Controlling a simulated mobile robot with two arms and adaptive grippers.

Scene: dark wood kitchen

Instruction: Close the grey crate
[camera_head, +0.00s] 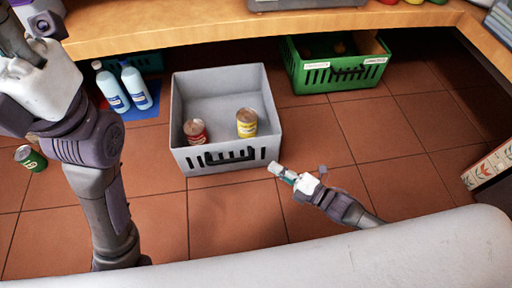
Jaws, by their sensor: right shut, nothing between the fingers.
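The grey crate (272,112) stands on the tiled floor in the middle of the head view. Its top is open, with no lid or flaps showing. A red can (195,132) and a yellow can (246,123) stand inside, near its front wall. My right gripper (277,170) is shut and empty, close to the crate's front right lower corner; I cannot tell if it touches. My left arm (85,140) fills the left side. Part of my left gripper (45,22) shows at the top left, but its fingers are unclear.
A green crate (335,75) stands behind to the right, under the wooden counter (200,28). Two blue-white bottles (124,88) stand left of the grey crate. A green can (31,158) is at the far left. A box (490,165) is at the right edge. Floor right of the crate is clear.

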